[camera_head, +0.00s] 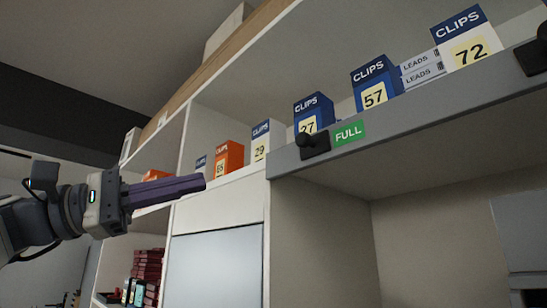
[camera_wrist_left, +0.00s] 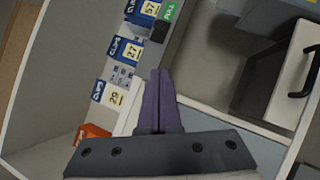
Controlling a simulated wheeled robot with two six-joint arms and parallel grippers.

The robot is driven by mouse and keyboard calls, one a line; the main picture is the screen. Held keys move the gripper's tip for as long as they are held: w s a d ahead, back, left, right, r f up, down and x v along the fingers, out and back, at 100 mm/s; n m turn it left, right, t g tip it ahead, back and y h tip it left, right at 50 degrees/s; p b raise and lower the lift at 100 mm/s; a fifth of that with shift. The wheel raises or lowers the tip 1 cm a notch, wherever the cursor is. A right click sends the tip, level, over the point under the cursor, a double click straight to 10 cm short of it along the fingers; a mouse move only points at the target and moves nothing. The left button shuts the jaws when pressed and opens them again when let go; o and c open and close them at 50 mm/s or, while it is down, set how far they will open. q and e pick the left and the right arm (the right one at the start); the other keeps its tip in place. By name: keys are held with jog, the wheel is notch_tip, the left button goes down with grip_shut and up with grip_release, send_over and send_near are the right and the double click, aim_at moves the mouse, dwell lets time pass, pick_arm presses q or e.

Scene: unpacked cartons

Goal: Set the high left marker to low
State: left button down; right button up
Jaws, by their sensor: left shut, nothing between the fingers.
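The high left marker is a black knob (camera_head: 313,143) at the left end of a grey shelf rail (camera_head: 420,110). A green label reading FULL (camera_head: 348,133) is just right of it. In the left wrist view the dark marker (camera_wrist_left: 159,30) and green label (camera_wrist_left: 169,12) show near the top, beyond the fingertips. My left gripper (camera_head: 203,183) has purple fingers, shut and empty, pointing right. It is left of and lower than the marker in the head view, apart from it. The wrist view also shows its fingers (camera_wrist_left: 158,74) together. My right gripper is not in view.
Blue and white CLIPS boxes (camera_head: 373,85) and an orange box (camera_head: 229,158) stand on the shelf. Another black knob (camera_head: 531,57) is at the rail's right end. Dark red items (camera_head: 147,265) fill a lower bay. The space under the rail looks empty.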

pick_arm(q)
jog(key=shift+d, duration=0.25)
jog(key=p, duration=0.3)
send_near(309, 146)
jog(key=w+d, duration=0.1)
jog(key=w, duration=0.2)
jog(key=shift+s+d+r+p, duration=0.35)
jog(key=shift+d+r, duration=0.1)
jog(key=shift+d, duration=0.3)
jog(key=shift+s+d+r+p, duration=0.25)
jog(key=shift+d+r, duration=0.25)
jog(key=shift+d, duration=0.3)
